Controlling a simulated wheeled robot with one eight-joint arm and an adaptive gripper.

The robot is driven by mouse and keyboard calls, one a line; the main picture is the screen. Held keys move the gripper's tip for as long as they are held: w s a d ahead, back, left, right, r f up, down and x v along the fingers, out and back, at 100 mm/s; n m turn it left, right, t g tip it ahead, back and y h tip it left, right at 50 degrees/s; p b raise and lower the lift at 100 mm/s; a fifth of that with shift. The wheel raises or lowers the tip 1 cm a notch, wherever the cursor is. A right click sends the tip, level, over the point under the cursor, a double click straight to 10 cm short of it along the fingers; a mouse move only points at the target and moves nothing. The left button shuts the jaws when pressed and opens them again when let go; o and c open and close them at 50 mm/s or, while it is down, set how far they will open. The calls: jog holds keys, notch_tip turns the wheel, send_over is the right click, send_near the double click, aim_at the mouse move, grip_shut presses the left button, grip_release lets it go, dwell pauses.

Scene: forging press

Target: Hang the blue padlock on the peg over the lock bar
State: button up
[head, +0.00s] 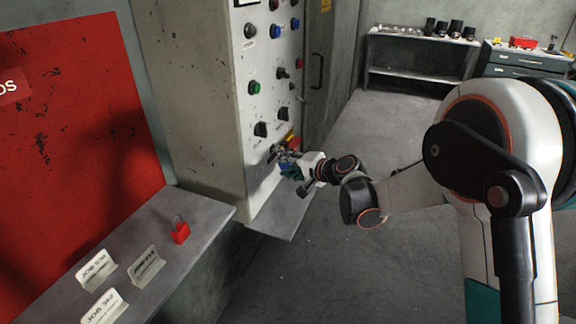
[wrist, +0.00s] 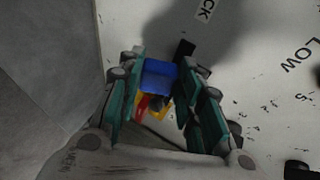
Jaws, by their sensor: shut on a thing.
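The blue padlock (wrist: 160,74) sits between the two teal fingers of my gripper (wrist: 163,63) in the wrist view, and the gripper is shut on it. In the head view my gripper (head: 284,158) is at the lower part of the control panel and largely covers the padlock. A red and yellow part (head: 292,141) shows on the panel just above the gripper; red and yellow also show beside the padlock in the wrist view (wrist: 150,105). A black piece (wrist: 184,48) lies past the padlock. I cannot tell the peg or the shackle apart.
The pale panel (head: 262,120) carries several knobs and buttons. A grey ledge (head: 200,210) at left holds a red padlock (head: 181,233) and several job cards (head: 95,266). Shelves (head: 415,72) and a drawer cabinet (head: 520,60) stand at the back. The floor between is clear.

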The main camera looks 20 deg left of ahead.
jog(key=o, duration=1.3)
jog(key=shift+c, duration=0.2)
jog(key=s+d+r+n+h, duration=0.15)
jog(key=s+d+r, duration=0.3)
jog(key=d, duration=0.45)
jog(key=s+d+r+h, duration=0.2)
jog(key=s+d+r, duration=0.1)
jog(key=s+d, duration=0.4)
jog(key=s+d+r+n+h, duration=0.1)
jog(key=s+d+r+h, duration=0.3)
jog(key=d, duration=0.6)
jog(key=s+d+f+n+h, duration=0.1)
jog(key=s+d+f+h, duration=0.2)
jog(key=s+d, duration=1.5)
jog(key=shift+s+t+h, duration=0.3)
jog(key=shift+s+h, duration=0.3)
jog(key=shift+h, duration=0.05)
